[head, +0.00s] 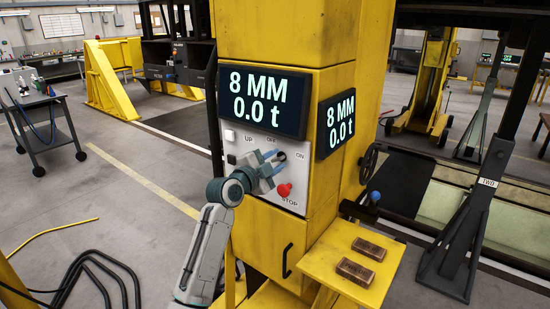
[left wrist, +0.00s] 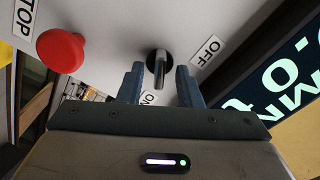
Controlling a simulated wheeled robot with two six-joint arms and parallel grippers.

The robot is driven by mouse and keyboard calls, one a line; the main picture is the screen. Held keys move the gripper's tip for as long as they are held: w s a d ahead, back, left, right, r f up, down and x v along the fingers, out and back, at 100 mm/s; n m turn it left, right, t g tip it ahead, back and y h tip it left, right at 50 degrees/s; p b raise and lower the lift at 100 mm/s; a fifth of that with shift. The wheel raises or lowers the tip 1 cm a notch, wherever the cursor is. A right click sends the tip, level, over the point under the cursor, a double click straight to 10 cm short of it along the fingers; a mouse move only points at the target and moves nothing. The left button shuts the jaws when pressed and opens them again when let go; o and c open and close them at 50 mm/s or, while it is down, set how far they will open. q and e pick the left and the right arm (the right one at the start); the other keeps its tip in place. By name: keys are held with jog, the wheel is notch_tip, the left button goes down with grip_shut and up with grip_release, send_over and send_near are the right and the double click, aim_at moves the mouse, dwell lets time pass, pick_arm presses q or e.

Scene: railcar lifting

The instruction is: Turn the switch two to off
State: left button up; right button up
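The switch (head: 282,156) is a small dark rotary knob on the light control panel (head: 237,166) of the yellow column, by the OFF and ON labels. In the left wrist view the knob (left wrist: 159,66) has a metal lever that appears to point down the picture, towards the ON label (left wrist: 149,98). The OFF label (left wrist: 205,50) is to its right. My left gripper (head: 272,165) is at the panel, its blue fingers open. In the wrist view the fingers (left wrist: 161,85) stand either side of the lever, with visible gaps. My right gripper is not in view.
A red stop button (head: 284,190) sits just below the left gripper. A display (head: 262,101) reads 8 MM and 0.0 t above the panel. A yellow shelf (head: 320,265) with two brown blocks juts out lower right. Black cables (head: 95,262) lie on the floor at left.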

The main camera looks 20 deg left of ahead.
pick_arm(q)
jog(key=shift+w+d, duration=0.1)
grip_shut()
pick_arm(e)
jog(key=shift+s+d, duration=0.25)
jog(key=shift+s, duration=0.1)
